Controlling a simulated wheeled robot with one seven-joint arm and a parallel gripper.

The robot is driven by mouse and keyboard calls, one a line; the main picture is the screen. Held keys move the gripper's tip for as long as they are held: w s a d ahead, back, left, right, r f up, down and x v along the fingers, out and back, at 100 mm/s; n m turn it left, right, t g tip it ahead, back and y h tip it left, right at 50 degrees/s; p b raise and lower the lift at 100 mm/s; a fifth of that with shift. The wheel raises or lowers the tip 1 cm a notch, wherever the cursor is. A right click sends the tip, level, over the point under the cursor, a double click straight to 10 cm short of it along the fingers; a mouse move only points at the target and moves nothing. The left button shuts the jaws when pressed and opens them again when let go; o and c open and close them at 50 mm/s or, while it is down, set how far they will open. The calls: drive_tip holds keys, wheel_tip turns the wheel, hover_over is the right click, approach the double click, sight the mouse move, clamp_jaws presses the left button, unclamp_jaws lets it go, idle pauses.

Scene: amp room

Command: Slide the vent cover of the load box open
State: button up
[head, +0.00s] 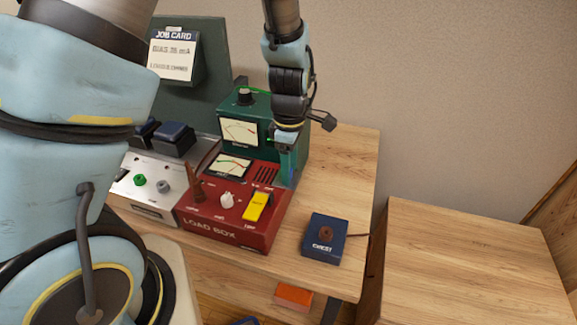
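The red load box (232,228) stands on the wooden bench, with its name on the front face. Its top panel has a dark slotted vent (265,176) near the back right corner. I cannot make out a separate cover edge or how far the vent is uncovered. My gripper (288,172) points down at the back right corner of the load box, just right of the slots. Its fingertips are small and partly blend with the green box behind, so I cannot tell whether they touch the cover or are apart.
A yellow switch (257,206), a white knob (227,199) and a brown post (198,187) rise from the load box top. A green meter box (262,108) stands close behind. A grey unit (150,188) adjoins on the left. A blue box (324,250) sits front right.

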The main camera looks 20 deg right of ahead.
wheel_tip(320, 180, up, 11)
drive_tip(key=b, duration=0.1)
idle(0.7)
drive_tip(key=shift+f, duration=0.1)
drive_tip(key=w+a+m, duration=0.1)
drive_tip(key=a+m, duration=0.2)
drive_tip(key=a, duration=0.7)
drive_tip(key=w+a+m+t, duration=0.1)
drive_tip(key=a+m, duration=0.3)
drive_tip(key=a, duration=0.5)
drive_tip(key=w+a+m, duration=0.3)
drive_tip(key=a, duration=0.7)
drive_tip(key=shift+w+a+r+m+t, duration=0.15)
drive_tip(key=shift+a+r+m+t, duration=0.15)
drive_tip(key=shift+a+r, duration=0.1)
